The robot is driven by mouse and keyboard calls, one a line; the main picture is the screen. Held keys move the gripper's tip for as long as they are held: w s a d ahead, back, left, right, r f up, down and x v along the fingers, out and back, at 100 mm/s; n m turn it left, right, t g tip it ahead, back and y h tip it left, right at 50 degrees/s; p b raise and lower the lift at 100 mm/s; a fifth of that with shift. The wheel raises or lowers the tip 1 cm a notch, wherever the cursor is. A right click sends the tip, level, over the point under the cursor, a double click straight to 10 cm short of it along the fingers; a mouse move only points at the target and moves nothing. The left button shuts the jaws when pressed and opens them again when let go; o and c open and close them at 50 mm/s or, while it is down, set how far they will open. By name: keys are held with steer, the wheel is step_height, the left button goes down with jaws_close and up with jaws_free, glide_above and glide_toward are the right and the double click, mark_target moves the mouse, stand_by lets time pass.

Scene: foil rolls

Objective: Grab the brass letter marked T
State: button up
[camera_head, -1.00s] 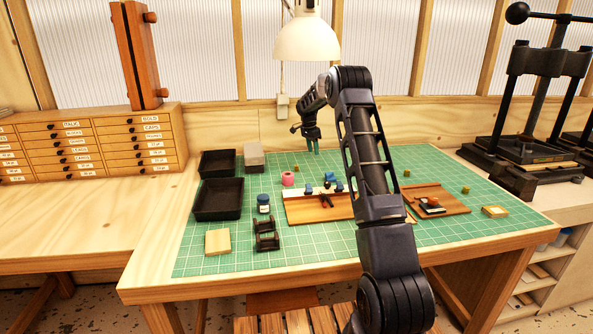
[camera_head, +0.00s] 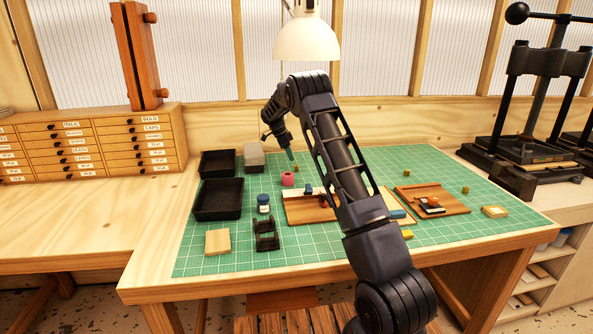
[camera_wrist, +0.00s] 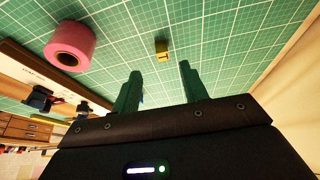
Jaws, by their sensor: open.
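A small brass block (camera_wrist: 162,46) shows in the wrist view with a dark mark on its face that looks like a T, though it is small. It lies on the green mat, ahead of my gripper (camera_wrist: 160,82) and roughly in line with the gap between the fingers. My gripper is open and empty, apart from the block. In the head view my gripper (camera_head: 290,156) hangs low over the back of the mat, beside a small brass block (camera_head: 297,169). More brass blocks lie on the right (camera_head: 465,189) and at the front (camera_head: 407,234); their letters are unreadable here.
Black trays (camera_head: 218,214), a blue jar (camera_head: 263,204) and a black stand (camera_head: 267,241) are left. Wooden trays (camera_head: 310,216) lie under my arm. A lamp (camera_head: 307,40) hangs above.

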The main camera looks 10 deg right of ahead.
mark_target(297, 168)
steer(key=x, duration=0.7)
steer(key=shift+w+f, duration=0.2)
steer(key=shift+w, duration=0.05)
jaws_close()
